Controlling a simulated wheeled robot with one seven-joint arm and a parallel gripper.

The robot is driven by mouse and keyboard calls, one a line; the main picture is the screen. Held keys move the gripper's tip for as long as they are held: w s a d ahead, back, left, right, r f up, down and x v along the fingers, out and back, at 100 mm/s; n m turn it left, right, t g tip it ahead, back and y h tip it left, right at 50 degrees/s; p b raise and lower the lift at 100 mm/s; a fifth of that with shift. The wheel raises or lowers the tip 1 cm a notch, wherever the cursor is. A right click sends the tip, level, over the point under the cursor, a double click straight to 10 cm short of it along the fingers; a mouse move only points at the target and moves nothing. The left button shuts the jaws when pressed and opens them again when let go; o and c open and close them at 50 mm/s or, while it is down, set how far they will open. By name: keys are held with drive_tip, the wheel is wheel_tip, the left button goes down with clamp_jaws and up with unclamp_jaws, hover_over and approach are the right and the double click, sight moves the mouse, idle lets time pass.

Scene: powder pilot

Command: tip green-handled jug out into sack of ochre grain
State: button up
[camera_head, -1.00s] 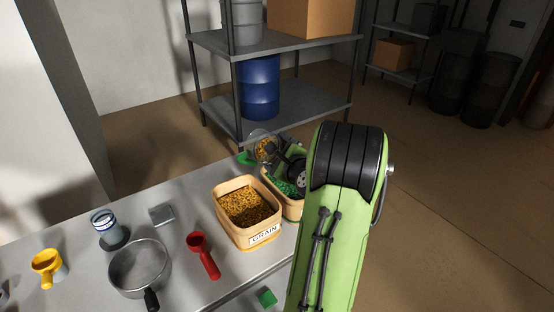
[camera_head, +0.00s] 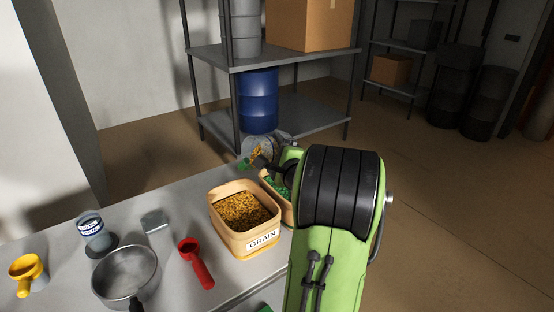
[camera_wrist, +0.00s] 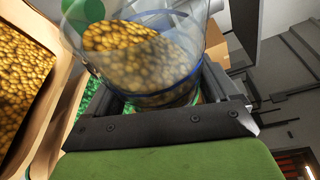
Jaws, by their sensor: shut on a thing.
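The green-handled jug is clear and holds ochre grain; it shows large in the wrist view (camera_wrist: 150,50), tilted, with its green handle (camera_wrist: 82,12) at the upper left. My gripper (camera_wrist: 165,105) is shut on the jug. In the head view the jug (camera_head: 256,150) is small and partly behind my arm, above the far end of the bench. The sack of ochre grain (camera_head: 247,243), labelled GRAIN, stands open on the bench, left of and nearer than the jug. Its rim also shows at the left of the wrist view (camera_wrist: 58,100).
A second sack with green contents (camera_head: 277,188) stands right behind the grain sack, partly hidden by my arm. Shelves stand behind.

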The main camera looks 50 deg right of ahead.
sight(269, 154)
drive_tip(key=shift+a+r+n+t+b, duration=0.15)
drive_tip(key=shift+a+n+t+b, duration=0.2)
drive_tip(key=shift+n+b, duration=0.95)
drive_tip(key=n+b, duration=0.1)
drive_tip(key=b, duration=0.1)
drive_tip(key=a+r+n+t+h+b, duration=0.1)
drive_tip(key=b, duration=0.2)
drive_tip(key=shift+w+a+r, duration=0.1)
drive_tip(key=shift+w+r, duration=0.1)
drive_tip(key=shift+a+r+n+t, duration=0.4)
drive_tip(key=shift+r+n, duration=0.1)
drive_tip(key=shift+n, duration=0.5)
drive_tip(key=shift+w+a+r+n+t, duration=0.15)
drive_tip(key=shift+a+n+t, duration=0.1)
drive_tip(key=shift+n, duration=0.25)
drive_tip(key=shift+a+r+n+t, duration=0.1)
drive_tip(key=shift+a+n, duration=0.15)
drive_tip(key=shift+n, duration=0.25)
drive_tip(key=shift+w+a+r+n+t, duration=0.1)
drive_tip(key=shift+a+n+t, duration=0.35)
drive_tip(key=shift+n, duration=0.45)
drive_tip(key=shift+w+a+r+n+t, duration=0.1)
drive_tip(key=shift+a+n+t, duration=0.15)
drive_tip(key=shift+a+n, duration=0.5)
drive_tip(key=shift+d, duration=0.2)
